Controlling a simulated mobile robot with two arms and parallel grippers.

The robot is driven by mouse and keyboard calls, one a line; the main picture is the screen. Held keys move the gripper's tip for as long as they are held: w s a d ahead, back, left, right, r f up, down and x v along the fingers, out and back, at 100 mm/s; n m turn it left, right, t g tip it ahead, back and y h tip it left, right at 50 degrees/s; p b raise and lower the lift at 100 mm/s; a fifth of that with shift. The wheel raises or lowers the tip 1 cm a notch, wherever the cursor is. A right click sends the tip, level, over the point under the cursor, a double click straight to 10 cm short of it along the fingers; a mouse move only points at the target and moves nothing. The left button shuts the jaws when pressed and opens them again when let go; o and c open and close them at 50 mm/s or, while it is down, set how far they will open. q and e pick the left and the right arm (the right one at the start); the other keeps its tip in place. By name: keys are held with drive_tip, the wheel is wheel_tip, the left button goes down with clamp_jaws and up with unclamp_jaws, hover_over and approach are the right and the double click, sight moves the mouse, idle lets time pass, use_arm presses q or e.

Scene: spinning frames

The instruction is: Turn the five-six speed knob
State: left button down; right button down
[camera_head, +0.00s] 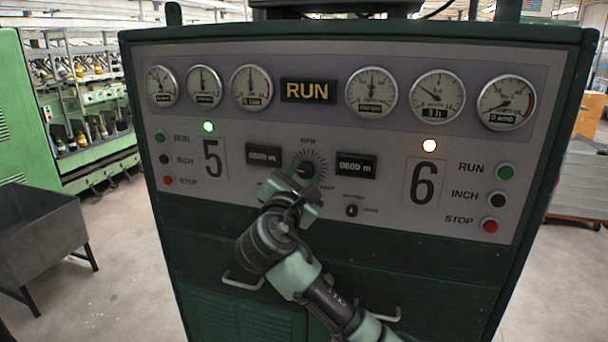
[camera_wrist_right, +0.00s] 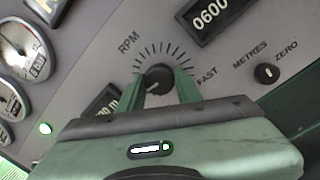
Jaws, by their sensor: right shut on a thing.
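The speed knob (camera_head: 305,169) is a small dark round knob in the middle of the control panel, between the 5 and 6 sections. A dial of tick marks surrounds it, with RPM above and FAST at its lower right. In the right wrist view the knob (camera_wrist_right: 158,78) sits between the two green fingers of my right gripper (camera_wrist_right: 162,84), one finger on each side. My right gripper (camera_head: 301,180) is shut on the knob, and its body hides part of the dial in the head view. My left gripper is not in view.
The METRES ZERO knob (camera_head: 351,210) sits at the lower right of the dial. Counters (camera_head: 356,166) flank the dial. RUN, INCH and STOP buttons (camera_head: 490,226) line both panel sides. Two drawer handles (camera_head: 243,281) stick out below. A grey bin (camera_head: 40,235) stands at the left.

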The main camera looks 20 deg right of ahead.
drive_tip(key=shift+f, duration=0.3)
drive_tip(key=c, duration=1.3)
unclamp_jaws()
drive_tip(key=o, duration=0.3)
drive_tip(key=shift+a+r, duration=0.1)
drive_tip(key=shift+r, duration=0.05)
drive_tip(key=b+v, duration=0.3)
drive_tip(key=v, duration=0.4)
drive_tip(key=shift+s+a+b, duration=0.25)
drive_tip(key=shift+s+b, duration=0.1)
